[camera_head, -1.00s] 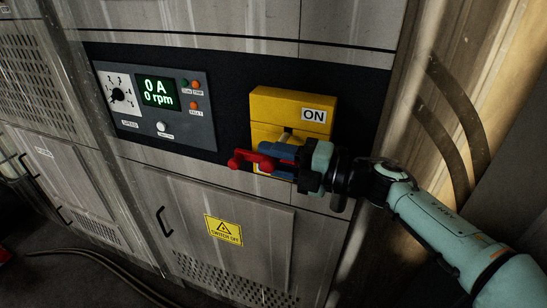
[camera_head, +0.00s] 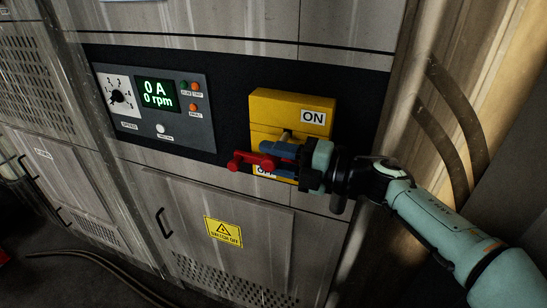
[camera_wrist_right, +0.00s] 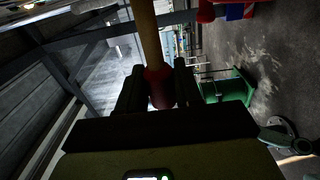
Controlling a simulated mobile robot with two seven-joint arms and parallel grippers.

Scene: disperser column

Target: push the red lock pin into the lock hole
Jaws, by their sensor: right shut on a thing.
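The red lock pin (camera_head: 250,160) shows as a red bar with a crosspiece and rounded ends, in front of the lower part of the yellow switch box (camera_head: 290,105). My right gripper (camera_head: 279,160) comes in from the right with its blue fingers shut on the pin. In the right wrist view a red piece (camera_wrist_right: 159,88) sits between the two dark fingers, with a yellowish bar beyond it. I cannot make out the lock hole; the gripper and pin cover that part of the box. My left gripper is out of view.
A control panel (camera_head: 185,130) left of the box has a dial and a display reading 0 A, 0 rpm. The box has an ON label (camera_head: 313,117) and a partly covered OFF label. A cabinet door (camera_head: 225,265) with a handle lies below.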

